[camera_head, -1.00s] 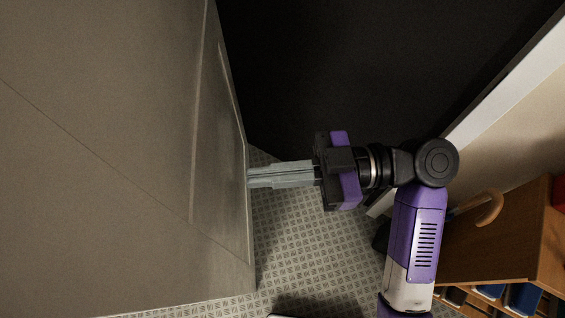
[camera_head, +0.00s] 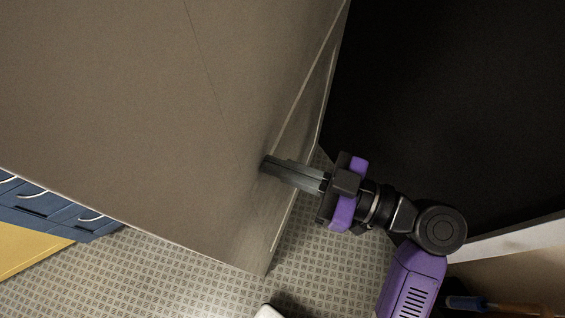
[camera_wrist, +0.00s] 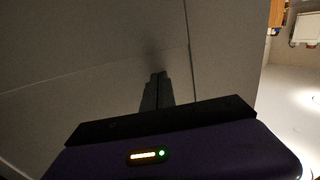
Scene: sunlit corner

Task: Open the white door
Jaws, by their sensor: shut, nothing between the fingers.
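The white door (camera_head: 150,110) looks grey-beige in the shade and fills the upper left of the head view, with its free edge running down toward the floor. It stands ajar, with a dark opening (camera_head: 440,90) to the right of that edge. My gripper (camera_head: 266,164) is shut and empty, its fingertips at the door's face near the edge. They seem to touch it, but contact is not certain. In the wrist view the closed fingers (camera_wrist: 157,76) point at the door panel (camera_wrist: 90,60), where a soft shadow falls. No handle shows.
Blue drawers (camera_head: 40,200) and a yellow surface (camera_head: 28,248) lie at the lower left beyond the door's bottom edge. A pale frame strip (camera_head: 510,238) is at the right.

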